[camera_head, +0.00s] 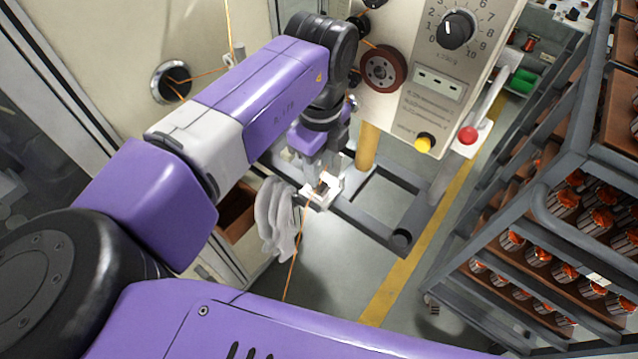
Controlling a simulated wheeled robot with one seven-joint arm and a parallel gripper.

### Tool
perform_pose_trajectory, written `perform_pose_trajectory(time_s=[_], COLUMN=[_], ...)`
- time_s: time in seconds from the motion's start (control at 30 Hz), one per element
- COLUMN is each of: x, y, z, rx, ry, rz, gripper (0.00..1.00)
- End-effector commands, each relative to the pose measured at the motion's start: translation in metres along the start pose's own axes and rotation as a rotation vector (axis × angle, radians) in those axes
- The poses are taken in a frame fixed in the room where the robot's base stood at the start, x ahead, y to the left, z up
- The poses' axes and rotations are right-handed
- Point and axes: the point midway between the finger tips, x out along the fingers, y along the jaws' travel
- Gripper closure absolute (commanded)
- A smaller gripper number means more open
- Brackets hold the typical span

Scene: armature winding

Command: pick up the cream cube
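My gripper (320,188) is at the centre of the view, pointing down beside the grey metal frame (428,210) under the machine panel. Its two pale fingertips stand a little apart. A small brownish patch shows between them, too small to tell whether it is a thing held or something behind. I cannot make out the cream cube for certain; pale parts around the fingertips look alike, and the hand and fingers may hide it.
A grey glove or cloth (278,215) hangs just left of my gripper. An orange wire (291,265) runs down past it. The winding machine's panel (440,70) stands behind. A rack (560,225) of wound armatures fills the right. Floor between is clear.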

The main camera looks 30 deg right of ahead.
Motion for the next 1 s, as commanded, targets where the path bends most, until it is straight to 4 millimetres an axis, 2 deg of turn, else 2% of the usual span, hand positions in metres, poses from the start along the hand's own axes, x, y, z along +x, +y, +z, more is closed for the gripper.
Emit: perform_pose_trajectory(time_s=[0.2,0.3,0.57,0.73,1.0], x=[0.035,0.041,0.041,0.041,0.041], y=[0.003,0.002,0.002,0.002,0.002], z=[-0.001,-0.001,-0.001,-0.001,-0.001], rx=[-0.001,-0.002,-0.002,-0.001,-0.001], ry=[0.000,0.000,0.000,0.000,0.000], rz=[0.002,0.001,0.000,0.001,0.001], gripper=[0.65,0.65,0.65,0.99,1.00])
